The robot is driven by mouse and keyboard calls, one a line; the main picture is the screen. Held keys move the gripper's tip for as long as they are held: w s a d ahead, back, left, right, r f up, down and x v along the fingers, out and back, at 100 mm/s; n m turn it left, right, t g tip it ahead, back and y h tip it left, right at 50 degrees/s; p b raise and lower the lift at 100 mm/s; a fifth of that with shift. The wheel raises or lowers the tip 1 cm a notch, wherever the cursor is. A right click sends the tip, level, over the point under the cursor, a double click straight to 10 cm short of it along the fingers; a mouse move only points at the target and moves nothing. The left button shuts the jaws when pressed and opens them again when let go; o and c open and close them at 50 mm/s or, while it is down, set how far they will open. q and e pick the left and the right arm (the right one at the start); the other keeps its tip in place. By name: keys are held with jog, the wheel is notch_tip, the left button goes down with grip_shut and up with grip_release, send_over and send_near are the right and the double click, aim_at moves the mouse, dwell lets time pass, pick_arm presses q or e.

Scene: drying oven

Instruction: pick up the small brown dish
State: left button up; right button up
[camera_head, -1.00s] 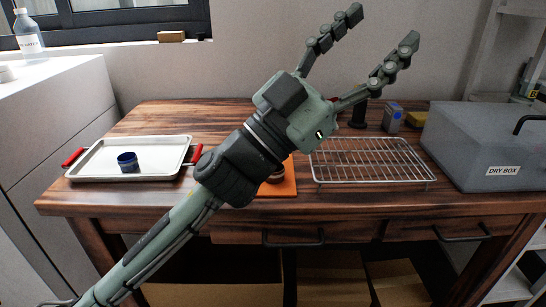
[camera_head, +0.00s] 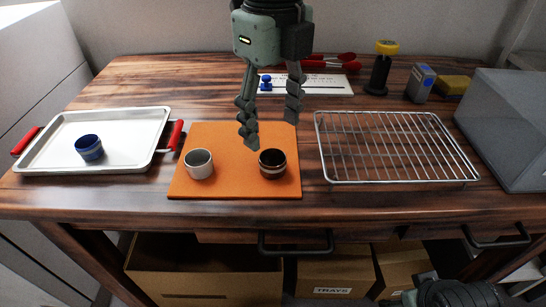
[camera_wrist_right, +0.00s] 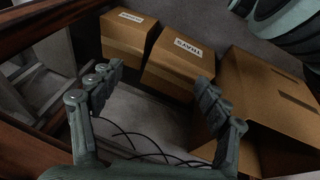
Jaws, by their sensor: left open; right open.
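The small brown dish (camera_head: 272,164) is a dark brown cup with a pale band, upright on the right front part of the orange mat (camera_head: 235,138) in the head view. My left gripper (camera_head: 271,134) hangs from above with its fingers pointing down, open and empty. Its fingertips appear just above and behind the brown dish, apart from it. My right gripper (camera_wrist_right: 152,98) is open and empty in the right wrist view, low in front of the boxes under the table. The brown dish is not in the right wrist view.
A white cup (camera_head: 199,164) stands left of the brown dish. A blue cup (camera_head: 89,148) sits in the white tray (camera_head: 47,158) with red handles. A wire rack (camera_head: 392,182) lies to the right, beside a grey box (camera_head: 512,135). Cardboard boxes (camera_wrist_right: 174,61) stand below.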

aim_at(273, 152)
pick_arm(q)
jog(key=f, duration=0.5)
jog(key=shift+s+f, duration=0.3)
jog(key=shift+s, duration=0.05)
jog(key=shift+f, duration=0.2)
jog(key=c, duration=1.1)
jog(key=shift+c, duration=0.6)
pick_arm(e)
jog(key=shift+w+f, duration=0.1)
jog(key=shift+f, duration=0.65)
